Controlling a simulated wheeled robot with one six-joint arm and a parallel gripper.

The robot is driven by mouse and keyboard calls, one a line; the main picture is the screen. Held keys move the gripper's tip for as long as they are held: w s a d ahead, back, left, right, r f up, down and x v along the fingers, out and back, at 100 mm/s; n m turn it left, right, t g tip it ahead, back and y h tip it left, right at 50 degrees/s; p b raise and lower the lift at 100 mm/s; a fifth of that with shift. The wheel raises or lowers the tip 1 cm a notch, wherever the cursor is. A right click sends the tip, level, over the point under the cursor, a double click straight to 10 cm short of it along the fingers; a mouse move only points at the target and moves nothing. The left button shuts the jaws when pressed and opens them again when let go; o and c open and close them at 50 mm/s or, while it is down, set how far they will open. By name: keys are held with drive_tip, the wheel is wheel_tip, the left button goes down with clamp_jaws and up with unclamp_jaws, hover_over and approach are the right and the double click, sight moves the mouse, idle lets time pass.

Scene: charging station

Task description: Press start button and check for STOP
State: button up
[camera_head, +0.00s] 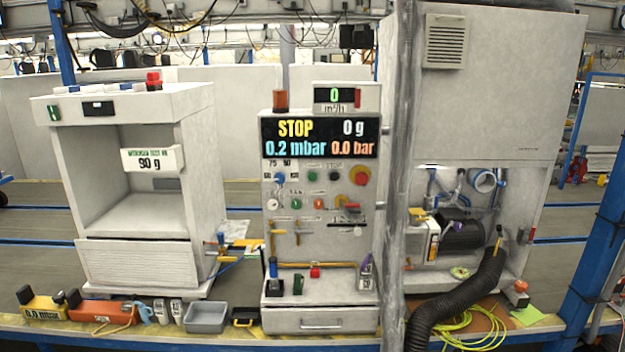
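The control panel (350,245) stands upright in the middle of the view. Its black display (319,138) reads "STOP" in yellow, "0 g" in white, "0.2 mbar" in blue and "0.0 bar" in orange. Below the display is a row with a green button (312,176), a dark button (335,176) under a small label that seems to read STOP, and a red mushroom button (360,176) on yellow. The label over the green button is too small to read, so I cannot confirm it is the start button. My gripper is not in view.
A white open cabinet (205,165) stands left. A tall grey cabinet (490,90) with a black hose (455,300) stands right, behind a vertical grey post (398,220). A grey tray (206,316) and several small devices line the bench's front edge. The panel's front looks unobstructed.

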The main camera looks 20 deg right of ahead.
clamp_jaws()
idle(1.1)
